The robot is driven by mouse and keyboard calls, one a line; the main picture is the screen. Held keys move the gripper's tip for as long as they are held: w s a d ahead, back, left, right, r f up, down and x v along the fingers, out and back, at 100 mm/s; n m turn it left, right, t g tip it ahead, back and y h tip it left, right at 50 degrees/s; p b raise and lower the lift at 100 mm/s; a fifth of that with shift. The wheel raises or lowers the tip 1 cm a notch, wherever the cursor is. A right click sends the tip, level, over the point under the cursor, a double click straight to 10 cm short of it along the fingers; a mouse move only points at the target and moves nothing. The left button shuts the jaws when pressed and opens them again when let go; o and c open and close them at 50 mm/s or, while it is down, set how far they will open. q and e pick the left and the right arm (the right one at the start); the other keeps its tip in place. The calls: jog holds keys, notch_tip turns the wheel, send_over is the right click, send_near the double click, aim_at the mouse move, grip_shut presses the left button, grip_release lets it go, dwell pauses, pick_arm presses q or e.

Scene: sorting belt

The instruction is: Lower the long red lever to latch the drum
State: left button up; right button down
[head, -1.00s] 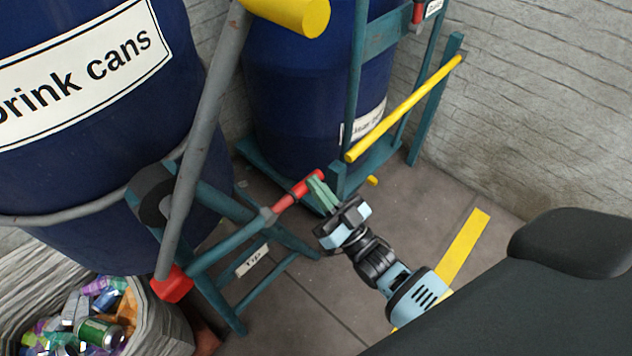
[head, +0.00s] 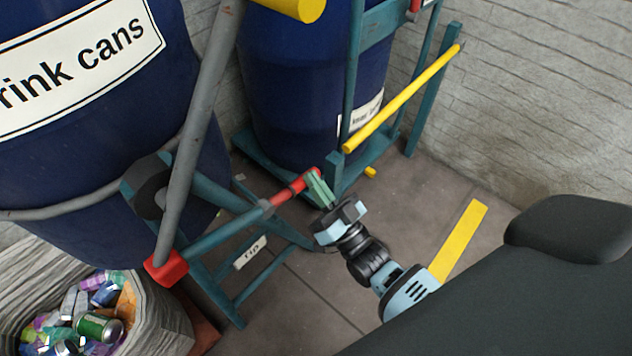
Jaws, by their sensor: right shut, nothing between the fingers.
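A lever with a red grip (head: 292,187) sits on the teal stand in front of the drum labelled "drink cans" (head: 70,60). The grip's outer end points up and to the right. My right gripper (head: 314,182) is at that outer end, its green fingers shut with nothing between them. The fingers overlap the end of the grip in the picture; I cannot tell whether they touch. A red block (head: 166,268) is at the lower left, at the bottom end of a grey bar (head: 200,130). My left gripper is not in view. No lever that is red along its whole length shows.
A second blue drum (head: 300,90) stands in a teal frame with a yellow bar (head: 400,98) behind the grip. A sack of crushed cans (head: 165,315) is at the lower left. A "TIP" label (head: 250,252) is on the stand. Floor with a yellow stripe (head: 460,240) is clear at right.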

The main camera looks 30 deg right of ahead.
notch_tip(320, 180, up, 4)
jog(key=r+p, duration=0.1)
jog(key=p, duration=0.2)
jog(key=d+v, duration=0.1)
jog(key=v, duration=1)
jog(key=shift+w+f, duration=0.2)
jog(key=shift+f, duration=0.15)
